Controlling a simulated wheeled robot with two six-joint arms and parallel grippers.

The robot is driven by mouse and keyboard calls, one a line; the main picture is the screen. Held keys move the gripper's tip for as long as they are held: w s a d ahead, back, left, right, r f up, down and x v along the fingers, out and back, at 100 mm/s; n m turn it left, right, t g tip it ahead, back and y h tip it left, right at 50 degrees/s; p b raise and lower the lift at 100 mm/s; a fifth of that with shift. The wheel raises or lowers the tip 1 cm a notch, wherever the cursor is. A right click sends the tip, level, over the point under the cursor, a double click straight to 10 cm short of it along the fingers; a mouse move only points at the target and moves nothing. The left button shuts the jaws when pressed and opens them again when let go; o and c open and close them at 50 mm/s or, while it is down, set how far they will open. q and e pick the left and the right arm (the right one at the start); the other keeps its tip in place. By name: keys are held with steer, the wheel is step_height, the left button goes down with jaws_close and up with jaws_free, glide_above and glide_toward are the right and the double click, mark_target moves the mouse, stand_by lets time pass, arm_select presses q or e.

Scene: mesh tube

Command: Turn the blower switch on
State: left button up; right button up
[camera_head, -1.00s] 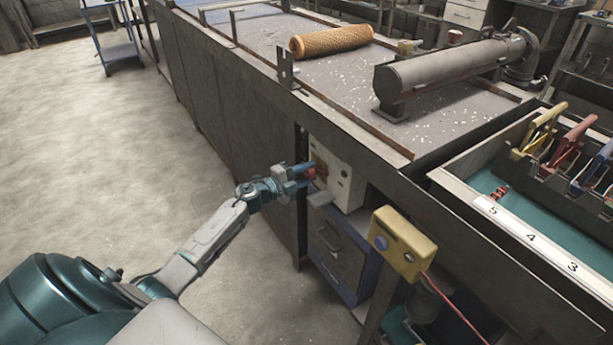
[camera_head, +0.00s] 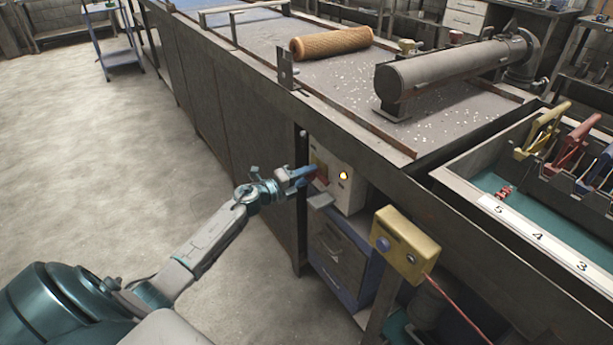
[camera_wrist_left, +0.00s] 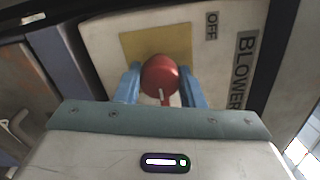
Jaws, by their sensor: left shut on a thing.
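The white blower switch box (camera_head: 350,194) is mounted under the bench's front edge. Its round red knob (camera_wrist_left: 160,72) sits on a yellow plate (camera_wrist_left: 140,45), with "OFF" and "BLOWER" labels (camera_wrist_left: 245,70) to the right in the left wrist view. A white mark on the knob points down in that view. My left gripper (camera_head: 312,172) is at the box, its blue fingers on either side of the knob and shut on it; it also shows in the left wrist view (camera_wrist_left: 160,90). A small lamp (camera_head: 343,175) on the box glows yellow. My right gripper is out of view.
A yellow button box (camera_head: 405,245) on a post stands just right of the switch box. The bench (camera_head: 240,60) holds a tan mesh roll (camera_head: 331,42) and a grey cylinder (camera_head: 450,68). A tray of coloured clamps (camera_head: 572,145) is at right.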

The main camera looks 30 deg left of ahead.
arm_select(q)
steer(key=shift+f, duration=0.1)
steer(key=o, duration=1)
steer(key=shift+s, duration=0.1)
steer(key=shift+b+v, duration=1.05)
steer(key=shift+v, duration=4.35)
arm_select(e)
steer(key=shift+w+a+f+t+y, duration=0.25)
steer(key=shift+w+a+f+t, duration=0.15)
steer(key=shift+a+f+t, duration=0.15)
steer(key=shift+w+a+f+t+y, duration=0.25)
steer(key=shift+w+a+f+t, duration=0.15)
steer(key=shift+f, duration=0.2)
